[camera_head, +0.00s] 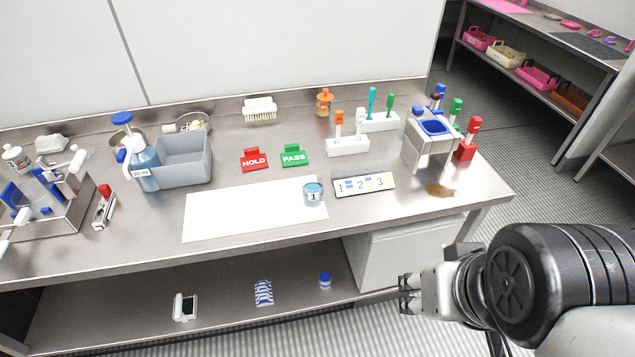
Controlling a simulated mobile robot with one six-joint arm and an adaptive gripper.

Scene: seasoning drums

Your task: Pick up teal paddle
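The teal paddle (372,103) stands upright in a white holder block (380,122) at the back right of the steel bench. A green paddle (390,105) stands beside it in the same block. My gripper (404,293) is at the lower right, in front of the bench and below its top, far from the teal paddle. Its two fingertips look apart, with nothing between them.
A second white block (347,147) with orange and white paddles stands in front of the teal paddle's block. A white mat (240,212) leaves clear space in front.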

